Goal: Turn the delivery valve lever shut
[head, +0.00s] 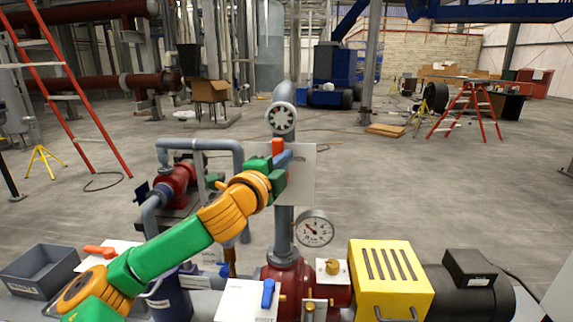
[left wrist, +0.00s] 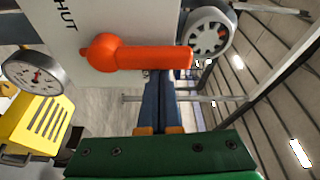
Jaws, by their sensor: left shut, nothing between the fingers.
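The orange-red lever (head: 278,147) stands upright in front of a white plate (head: 302,185) on the vertical grey pipe. In the left wrist view the lever (left wrist: 140,56) runs from its round hub towards the grey handwheel, with the letters "HUT" showing on the plate (left wrist: 100,18). My left gripper (head: 284,159) is at the lever, its blue fingers shut with nothing between them. In the wrist view the fingers (left wrist: 160,86) lie beside the lever's outer part; I cannot tell whether they touch it. My right gripper is not in view.
A handwheel (head: 282,118) sits above the plate and a pressure gauge (head: 315,230) below it. A yellow guard (head: 390,279) and a dark motor (head: 469,285) stand right. A blue lever (head: 268,293), another orange lever (head: 98,250) and a grey bin (head: 42,272) are low and left.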

